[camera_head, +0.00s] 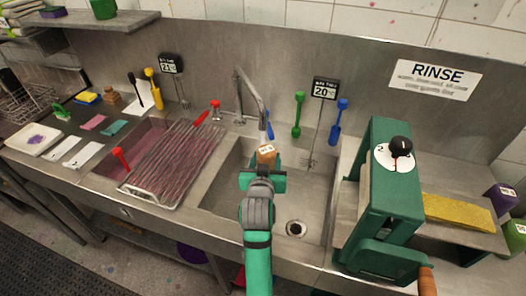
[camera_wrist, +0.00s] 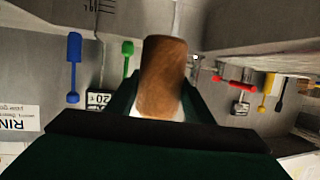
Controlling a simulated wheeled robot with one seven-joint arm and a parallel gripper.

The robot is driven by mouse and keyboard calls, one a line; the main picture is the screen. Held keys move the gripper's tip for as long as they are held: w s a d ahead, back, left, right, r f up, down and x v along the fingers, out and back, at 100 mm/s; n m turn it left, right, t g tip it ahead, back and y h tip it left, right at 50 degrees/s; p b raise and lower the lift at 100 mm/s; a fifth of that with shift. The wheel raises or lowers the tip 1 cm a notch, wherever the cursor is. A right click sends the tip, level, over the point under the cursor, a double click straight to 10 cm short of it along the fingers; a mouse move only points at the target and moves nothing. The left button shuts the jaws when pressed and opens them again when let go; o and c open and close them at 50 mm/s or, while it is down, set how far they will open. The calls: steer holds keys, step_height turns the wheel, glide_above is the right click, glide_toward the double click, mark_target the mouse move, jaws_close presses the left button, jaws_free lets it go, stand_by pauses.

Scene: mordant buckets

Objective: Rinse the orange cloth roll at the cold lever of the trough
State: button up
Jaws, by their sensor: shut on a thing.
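In the wrist view the roll (camera_wrist: 163,78) stands up between the green fingers. A blue lever (camera_head: 269,125) shows behind the spout, partly hidden. A red lever (camera_head: 201,118) is to the left of the spout; it also shows in the wrist view (camera_wrist: 233,84).
A green press (camera_head: 378,200) with a dial stands right of the trough. A wire rack (camera_head: 172,165) lies to the left. Green (camera_head: 298,115) and blue (camera_head: 337,120) tools hang behind, beside a "20" sign (camera_head: 324,89). The drain (camera_head: 296,228) is clear.

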steer(key=shift+s+r, duration=0.1)
steer(key=d+v, duration=0.1)
steer(key=v, duration=0.7)
steer(key=shift+r, duration=0.3)
stand_by(0.3)
steer(key=shift+s, duration=0.1)
stand_by(0.3)
